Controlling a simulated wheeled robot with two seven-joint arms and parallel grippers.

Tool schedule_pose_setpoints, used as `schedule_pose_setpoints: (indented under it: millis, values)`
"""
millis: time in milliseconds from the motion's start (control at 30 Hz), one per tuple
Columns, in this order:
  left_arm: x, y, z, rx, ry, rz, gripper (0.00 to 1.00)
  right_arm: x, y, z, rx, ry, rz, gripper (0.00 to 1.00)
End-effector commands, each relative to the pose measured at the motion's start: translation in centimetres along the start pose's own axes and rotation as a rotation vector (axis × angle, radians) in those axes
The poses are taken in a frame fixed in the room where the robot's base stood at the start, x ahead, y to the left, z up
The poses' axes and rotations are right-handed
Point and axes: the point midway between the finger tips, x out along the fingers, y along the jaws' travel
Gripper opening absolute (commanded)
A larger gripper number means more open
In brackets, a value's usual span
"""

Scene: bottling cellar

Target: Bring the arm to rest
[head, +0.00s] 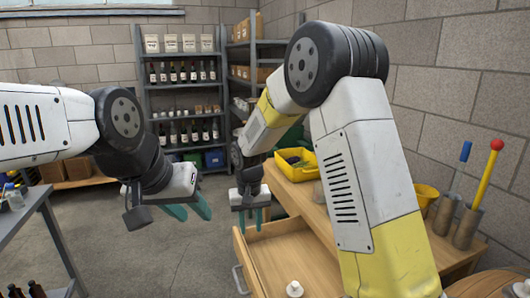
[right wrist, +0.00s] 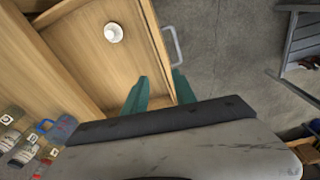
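My right gripper (head: 250,217) hangs fingers-down at the far end of the pulled-out wooden drawer (head: 283,262). Its two teal fingers are apart with nothing held between them. In the right wrist view the fingers (right wrist: 160,92) lie across the drawer's front corner; I cannot tell how high above it they are. My left gripper (head: 188,208) is over the floor to the left, its teal fingers apart and empty. A small white round object with a knob (head: 294,289) lies in the drawer; it also shows in the right wrist view (right wrist: 113,34).
The drawer's metal handle (head: 239,280) sticks out over the floor. A yellow bin (head: 297,168) stands on the wooden bench. Bottles (right wrist: 22,148) show at lower left in the wrist view. A grey table (head: 38,215) is at left, shelves (head: 187,86) behind. Floor between is clear.

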Motion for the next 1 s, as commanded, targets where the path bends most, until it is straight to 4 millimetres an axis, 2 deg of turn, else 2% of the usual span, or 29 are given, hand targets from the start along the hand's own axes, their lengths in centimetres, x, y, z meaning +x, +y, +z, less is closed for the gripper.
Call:
schedule_pose_setpoints:
  millis: [33, 200, 367, 500, 633, 800, 900, 1000]
  values:
    - [0.0, 0.0, 0.0, 0.0, 0.0, 0.0, 0.36, -2.7, 1.6, 0.6, 0.025, 0.027, -0.025, 0.33]
    - [0.0, 0.0, 0.0, 0.0, 0.0, 0.0, 0.36, -9.5, 5.8, 3.8, 0.075, 0.102, -0.088, 0.33]
    - [0.0, 0.0, 0.0, 0.0, 0.0, 0.0, 0.36, -14.8, 9.0, 7.9, 0.114, 0.186, -0.129, 0.33]
    - [0.0, 0.0, 0.0, 0.0, 0.0, 0.0, 0.36, -18.3, 11.3, 12.2, 0.142, 0.263, -0.149, 0.33]
    - [0.0, 0.0, 0.0, 0.0, 0.0, 0.0, 0.36, -20.6, 12.7, 16.4, 0.164, 0.338, -0.152, 0.33]
    - [0.0, 0.0, 0.0, 0.0, 0.0, 0.0, 0.36, -21.9, 13.5, 20.9, 0.185, 0.415, -0.141, 0.33]
    - [0.0, 0.0, 0.0, 0.0, 0.0, 0.0, 0.36, -22.1, 13.7, 22.4, 0.189, 0.443, -0.132, 0.33]
    - [0.0, 0.0, 0.0, 0.0, 0.0, 0.0, 0.36, -22.2, 13.7, 23.2, 0.192, 0.457, -0.128, 0.33]
